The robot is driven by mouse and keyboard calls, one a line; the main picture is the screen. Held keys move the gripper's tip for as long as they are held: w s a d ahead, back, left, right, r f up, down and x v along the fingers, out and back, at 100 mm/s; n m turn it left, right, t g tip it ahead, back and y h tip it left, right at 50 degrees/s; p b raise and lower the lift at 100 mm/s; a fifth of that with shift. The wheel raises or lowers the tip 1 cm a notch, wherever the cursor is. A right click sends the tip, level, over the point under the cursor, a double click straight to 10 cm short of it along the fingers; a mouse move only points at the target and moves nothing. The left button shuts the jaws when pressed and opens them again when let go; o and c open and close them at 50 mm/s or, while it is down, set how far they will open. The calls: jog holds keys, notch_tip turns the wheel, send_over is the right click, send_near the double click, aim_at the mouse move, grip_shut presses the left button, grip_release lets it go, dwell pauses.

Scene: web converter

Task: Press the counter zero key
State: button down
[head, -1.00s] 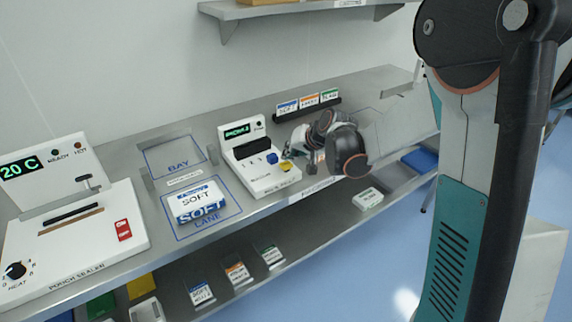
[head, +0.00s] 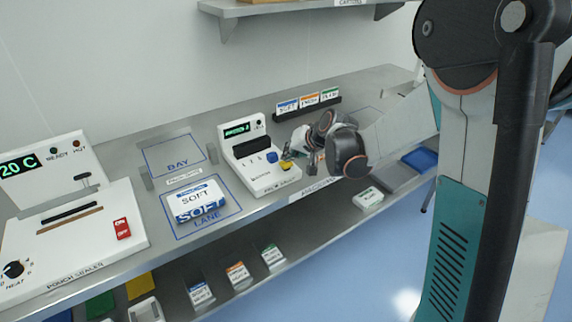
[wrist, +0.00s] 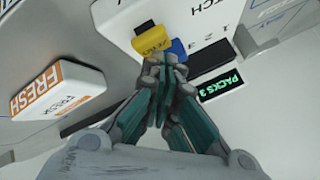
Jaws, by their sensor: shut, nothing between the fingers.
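The white counter unit (head: 262,178) stands on the bench, its green display (head: 237,130) lit. In the wrist view the display (wrist: 222,83) reads PACKS 3. A yellow key (head: 286,165) and a blue key (head: 272,157) sit near each other on its sloped face. The wrist view shows the yellow key (wrist: 153,40) and the blue key (wrist: 179,49); I cannot read the yellow key's lettering. My gripper (wrist: 165,60) is shut and empty, its tips just by both keys and partly covering the blue one. Whether they touch is unclear. In the head view my gripper (head: 288,153) is over the unit's right side.
A white and orange FRESH pack (wrist: 62,88) lies near my gripper. A SOFT pack (head: 200,201) lies on the LANE marking left of the counter. The pouch sealer (head: 75,235) stands at far left. A card rack (head: 309,106) stands behind my gripper.

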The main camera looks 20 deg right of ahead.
aim_at(289, 162)
jog(key=shift+f+b, duration=0.6)
jog(key=shift+f, duration=0.2)
dwell(1.0)
jog(key=shift+r, duration=0.1)
jog(key=shift+r+p, duration=0.85)
jog(key=shift+r, duration=0.3)
jog(key=shift+r+p, duration=1.75)
jog(key=shift+r, duration=0.75)
